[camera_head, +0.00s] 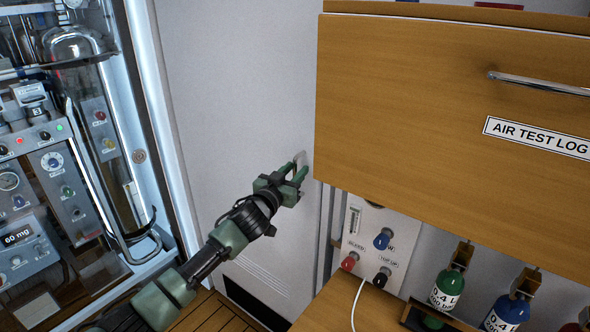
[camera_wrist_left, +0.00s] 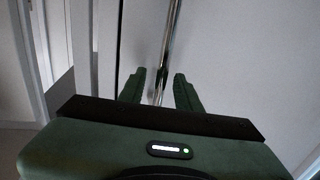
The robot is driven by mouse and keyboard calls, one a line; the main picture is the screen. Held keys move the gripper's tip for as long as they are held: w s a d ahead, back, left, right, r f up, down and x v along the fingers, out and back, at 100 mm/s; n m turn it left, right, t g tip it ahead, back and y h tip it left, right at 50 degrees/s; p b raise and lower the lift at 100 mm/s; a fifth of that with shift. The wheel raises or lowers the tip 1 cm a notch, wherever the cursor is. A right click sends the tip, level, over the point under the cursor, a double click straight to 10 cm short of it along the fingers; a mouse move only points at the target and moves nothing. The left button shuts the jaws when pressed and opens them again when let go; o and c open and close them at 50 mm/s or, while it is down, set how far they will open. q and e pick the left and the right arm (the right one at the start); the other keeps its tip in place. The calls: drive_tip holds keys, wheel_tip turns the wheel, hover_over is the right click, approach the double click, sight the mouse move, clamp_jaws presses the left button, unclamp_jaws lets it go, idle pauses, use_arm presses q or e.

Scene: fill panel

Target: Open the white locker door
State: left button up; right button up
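The white locker door (camera_head: 235,85) is a tall plain panel between the glass-fronted cabinet and the wooden drawer unit. It looks shut in the head view. Its handle (camera_wrist_left: 168,45) is a slim upright metal bar in the left wrist view. In the head view the handle is mostly hidden by my left gripper (camera_head: 296,171), which is at the door's right side. In the left wrist view the two green fingers (camera_wrist_left: 160,88) stand apart, one on each side of the bar, with gaps visible. I cannot tell whether they touch it. My right gripper is not in view.
A wooden drawer (camera_head: 420,110) labelled AIR TEST LOG juts out at the right, close to my left gripper. Below it are a white control box (camera_head: 378,240) and several bottles (camera_head: 447,290). A glass-fronted instrument cabinet (camera_head: 140,60) stands at the left.

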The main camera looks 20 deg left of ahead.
use_arm(q)
drive_tip(key=shift+w, duration=0.25)
clamp_jaws()
drive_tip(key=shift+s, duration=0.1)
idle(1.2)
